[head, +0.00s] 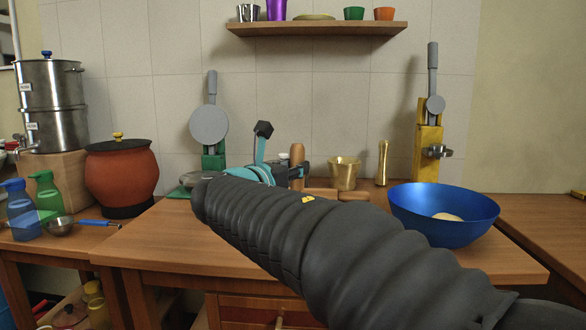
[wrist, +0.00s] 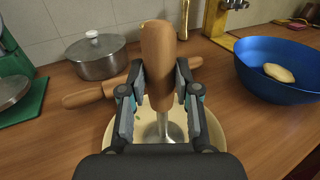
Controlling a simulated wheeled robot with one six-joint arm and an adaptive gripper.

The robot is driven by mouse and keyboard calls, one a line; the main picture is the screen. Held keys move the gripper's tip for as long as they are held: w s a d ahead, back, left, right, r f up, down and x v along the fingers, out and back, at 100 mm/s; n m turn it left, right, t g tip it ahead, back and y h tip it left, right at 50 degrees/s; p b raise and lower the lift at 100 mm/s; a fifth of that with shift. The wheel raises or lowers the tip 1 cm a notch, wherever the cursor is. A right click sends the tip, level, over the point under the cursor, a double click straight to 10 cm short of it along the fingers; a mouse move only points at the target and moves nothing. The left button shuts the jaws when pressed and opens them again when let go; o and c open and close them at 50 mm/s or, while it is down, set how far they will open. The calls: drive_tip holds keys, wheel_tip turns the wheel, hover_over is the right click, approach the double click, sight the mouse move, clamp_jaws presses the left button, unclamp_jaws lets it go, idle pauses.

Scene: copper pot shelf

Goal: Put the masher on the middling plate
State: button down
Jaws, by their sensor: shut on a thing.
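The masher has a wooden handle (wrist: 158,55) and a metal shaft (wrist: 165,124). My gripper (wrist: 160,78) is shut on the handle and holds the masher roughly upright. The handle top also shows in the head view (head: 297,152), beyond my arm. A round cream plate (wrist: 216,148) lies beneath the gripper in the wrist view. The shaft runs down over the plate. The masher's lower end is mostly hidden by my gripper, so I cannot tell whether it touches the plate. My arm hides the plate in the head view.
A wooden rolling pin (wrist: 88,96) lies just behind the plate. A lidded steel pot (wrist: 98,62) stands back left. A blue bowl (head: 444,215) with a pale round item is at the right. A brass cup (head: 345,174) and a brass pestle (head: 383,164) stand behind.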

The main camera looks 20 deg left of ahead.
drive_tip(key=c, duration=0.8)
unclamp_jaws()
drive_tip(key=shift+c, duration=0.2)
drive_tip(key=shift+r, duration=0.2)
drive_tip(key=s+a, duration=0.2)
drive_tip(key=s, duration=0.9)
drive_tip(key=shift+s+a, duration=0.15)
drive_tip(key=shift+s, duration=0.25)
